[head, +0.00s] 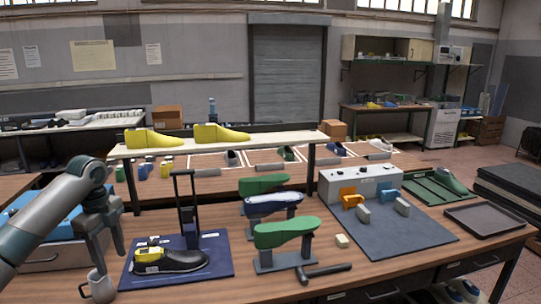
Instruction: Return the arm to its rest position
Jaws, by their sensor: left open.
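My left arm comes in from the left, and my left gripper (104,249) points down at the left end of the workbench (210,285). Its fingers look apart, with nothing seen between them. It is above or just behind a pale mug (103,289) at the front left; the exact gap cannot be told. To its right, a dark shoe last with a yellow top part (168,262) lies on a blue mat (222,262) by a black upright frame (189,212). My right gripper is not in view.
Green (284,232) and blue-white (274,204) lasts sit on stands in the middle, with a dark-handled tool (325,271) in front. Yellow lasts (220,133) lie on a raised shelf (270,141). A grey mat (400,236) and black tray (485,220) are right.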

